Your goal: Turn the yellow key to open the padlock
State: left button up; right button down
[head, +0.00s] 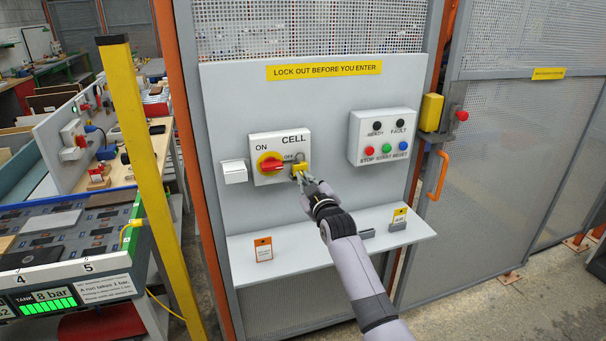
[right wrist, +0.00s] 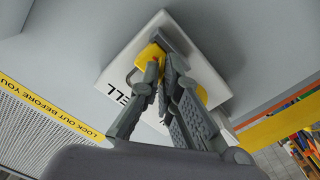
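The yellow padlock (head: 298,167) hangs at the right side of the CELL switch box (head: 264,177), beside the red handle (head: 271,165) on its yellow disc. My right gripper (head: 303,176) is right in front of the padlock. In the right wrist view the padlock (right wrist: 149,54) shows with its grey shackle, partly behind the fingers. The fingertips (right wrist: 163,72) are close together at the padlock. I cannot make out the key, so I cannot tell whether they pinch it. My left gripper is not in view.
A button box (head: 384,137) is on the panel to the right. A white shelf (head: 325,246) below carries an orange tag (head: 263,249) and a yellow tag (head: 399,215). A small white box (head: 234,172) sits left of the switch. A yellow post (head: 140,160) stands at the left.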

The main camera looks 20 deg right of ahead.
jog(key=shift+f, duration=0.1)
jog(key=m, duration=0.3)
jog(key=shift+m+p, duration=0.35)
jog(key=shift+m, duration=0.05)
jog(key=shift+m, duration=0.9)
jog(key=c, duration=2.3)
grip_release()
jog(key=shift+m, duration=0.5)
jog(key=o, duration=0.6)
